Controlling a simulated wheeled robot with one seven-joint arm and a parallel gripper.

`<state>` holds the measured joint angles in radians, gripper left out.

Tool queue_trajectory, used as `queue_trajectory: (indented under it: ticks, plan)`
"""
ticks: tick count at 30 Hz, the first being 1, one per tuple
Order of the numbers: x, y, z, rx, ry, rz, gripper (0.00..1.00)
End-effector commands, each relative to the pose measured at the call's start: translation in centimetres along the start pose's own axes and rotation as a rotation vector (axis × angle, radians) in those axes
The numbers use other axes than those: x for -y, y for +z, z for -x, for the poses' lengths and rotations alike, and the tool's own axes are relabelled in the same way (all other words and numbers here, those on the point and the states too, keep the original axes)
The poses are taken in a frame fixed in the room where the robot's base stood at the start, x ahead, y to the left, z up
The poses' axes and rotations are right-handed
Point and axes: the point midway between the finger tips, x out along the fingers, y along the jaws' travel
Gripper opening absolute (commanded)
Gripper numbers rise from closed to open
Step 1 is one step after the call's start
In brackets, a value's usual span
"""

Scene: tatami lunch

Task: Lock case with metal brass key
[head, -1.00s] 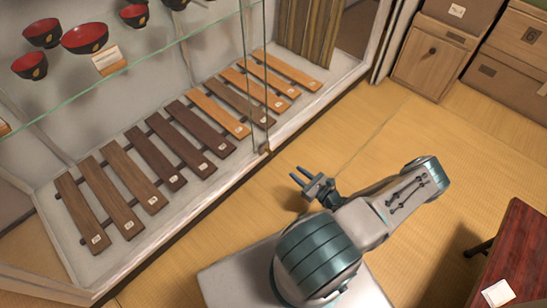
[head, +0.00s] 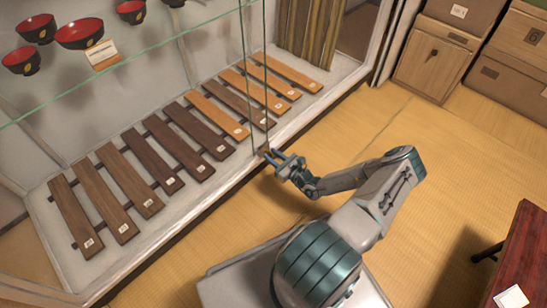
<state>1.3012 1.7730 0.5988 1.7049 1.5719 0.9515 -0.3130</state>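The glass display case (head: 190,225) fills the left and middle of the head view. Its glass door edges (head: 266,85) come down to the front sill near the middle. My gripper (head: 271,156) is at the foot of these edges, right by the sill where the lock area is. Its fingers point left toward the case. They are small and overlap the sill, so I cannot tell whether they are apart, touching the case or holding something. I cannot make out the brass key; it may be hidden by the fingers or too small to see.
Red and black bowls (head: 80,32) stand on the glass shelf, above wooden slats (head: 150,158) inside the case. Wooden cabinets (head: 433,62) stand at the upper right. A red table (head: 520,250) is at the lower right. The tatami floor (head: 450,150) between is clear.

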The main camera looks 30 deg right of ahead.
Motion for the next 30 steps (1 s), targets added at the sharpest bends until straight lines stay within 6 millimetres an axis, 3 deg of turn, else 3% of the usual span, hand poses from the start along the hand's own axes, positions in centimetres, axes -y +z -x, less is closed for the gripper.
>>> queue_trajectory:
  ticks: [4,7,20,30]
  plan:
    - [0.00,0.01,0.01,0.000,0.000,0.000,0.27]
    - [0.00,0.01,0.02,0.000,0.000,0.000,0.00]
    - [0.00,0.07,0.04,0.000,0.000,-0.039,0.00]
    - [0.01,0.11,0.04,0.000,0.001,-0.262,0.00]
